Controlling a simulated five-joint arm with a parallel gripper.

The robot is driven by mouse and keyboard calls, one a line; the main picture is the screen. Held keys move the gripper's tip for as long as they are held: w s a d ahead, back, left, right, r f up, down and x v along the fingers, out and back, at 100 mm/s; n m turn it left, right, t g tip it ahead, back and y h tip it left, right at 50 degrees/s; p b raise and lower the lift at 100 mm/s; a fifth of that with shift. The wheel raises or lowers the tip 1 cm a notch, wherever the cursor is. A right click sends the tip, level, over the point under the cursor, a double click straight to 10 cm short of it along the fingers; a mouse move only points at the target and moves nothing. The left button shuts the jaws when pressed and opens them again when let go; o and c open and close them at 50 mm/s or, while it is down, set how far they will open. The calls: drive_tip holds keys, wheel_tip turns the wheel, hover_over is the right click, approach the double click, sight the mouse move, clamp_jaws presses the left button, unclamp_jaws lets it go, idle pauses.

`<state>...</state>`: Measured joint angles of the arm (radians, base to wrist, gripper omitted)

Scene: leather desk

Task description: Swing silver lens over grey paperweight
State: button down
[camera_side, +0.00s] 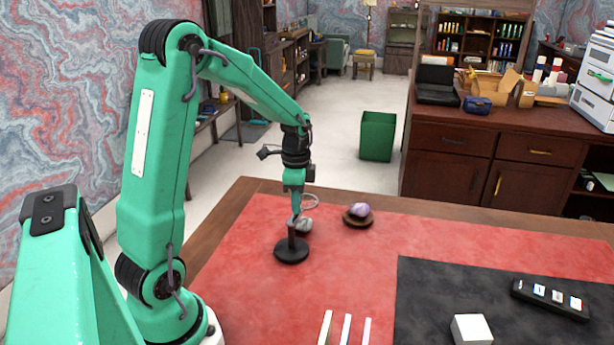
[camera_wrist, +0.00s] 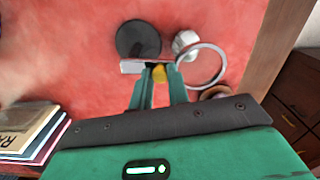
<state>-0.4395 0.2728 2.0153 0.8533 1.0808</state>
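The silver lens ring (camera_side: 310,201) sits on a stand with a round black base (camera_side: 291,251). In the wrist view the ring (camera_wrist: 201,66) is right of my fingers, and a pale bar (camera_wrist: 131,67) shows left of them. The grey paperweight (camera_side: 304,225) stands behind the base in the side view. From the wrist, the paperweight (camera_wrist: 185,42) is beside the ring's upper left edge, not centred in it. My gripper (camera_wrist: 160,68) points down at the stand's top, its fingertips either side of a small yellow piece (camera_wrist: 159,73). Whether they grip it is unclear.
A purple stone (camera_side: 359,209) sits on a brown dish (camera_side: 357,220) right of the lens. A white block (camera_side: 471,329) and a dark remote (camera_side: 551,297) lie on the black mat at front right. Books (camera_wrist: 32,130) show at the wrist view's left. The red mat's middle is clear.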

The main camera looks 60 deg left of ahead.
drive_tip(key=shift+a+n, duration=0.1)
drive_tip(key=shift+n, duration=0.3)
drive_tip(key=c, duration=1.3)
unclamp_jaws()
drive_tip(key=shift+c, duration=0.2)
drive_tip(key=shift+r, duration=3.95)
drive_tip(key=shift+s, duration=0.1)
